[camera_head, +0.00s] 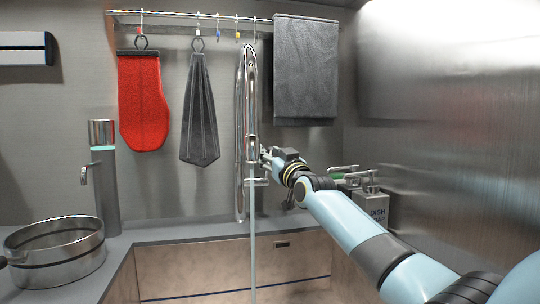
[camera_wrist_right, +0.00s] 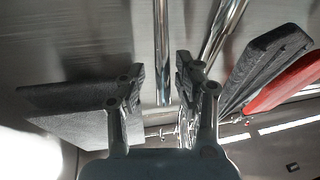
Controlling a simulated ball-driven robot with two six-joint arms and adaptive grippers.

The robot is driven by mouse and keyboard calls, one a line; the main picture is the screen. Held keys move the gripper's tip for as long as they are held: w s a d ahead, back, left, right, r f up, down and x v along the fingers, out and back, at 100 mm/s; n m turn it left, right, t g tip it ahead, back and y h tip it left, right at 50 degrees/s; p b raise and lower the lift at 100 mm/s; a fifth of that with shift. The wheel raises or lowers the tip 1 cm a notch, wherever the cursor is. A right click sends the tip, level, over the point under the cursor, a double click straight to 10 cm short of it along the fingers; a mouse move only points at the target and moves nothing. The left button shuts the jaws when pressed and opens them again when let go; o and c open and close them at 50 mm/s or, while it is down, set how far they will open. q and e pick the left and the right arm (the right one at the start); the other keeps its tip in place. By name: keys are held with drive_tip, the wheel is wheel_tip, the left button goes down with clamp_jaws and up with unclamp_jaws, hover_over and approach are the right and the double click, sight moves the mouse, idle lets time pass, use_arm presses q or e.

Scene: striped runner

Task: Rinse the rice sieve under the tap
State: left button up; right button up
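A round metal sieve (camera_head: 62,272) with a dark band sits on the grey counter at the left of the head view; I cannot see rice in it. The tall chrome tap (camera_head: 250,85) stands in the middle, and a thin pale stream of water (camera_head: 253,250) runs straight down from its spout. My right gripper (camera_head: 268,158) is just right of the tap's spout, with no clear contact. In the wrist view its two fingers (camera_wrist_right: 160,80) are apart with nothing held between them, and chrome tubes show beyond. My left gripper is not in view.
A red mitt (camera_head: 141,100), a grey folded cloth (camera_head: 199,115) and a grey towel (camera_head: 305,75) hang from a rail above. A dispenser with a small spout (camera_head: 104,180) stands behind the sieve. A dish soap container (camera_head: 371,208) stands at the right, near the metal wall.

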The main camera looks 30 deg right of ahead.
drive_tip(key=shift+a, duration=0.1)
wheel_tip(320, 180, up, 10)
drive_tip(key=shift+w, duration=0.1)
idle(0.4)
drive_tip(key=shift+f, duration=0.1)
idle(0.4)
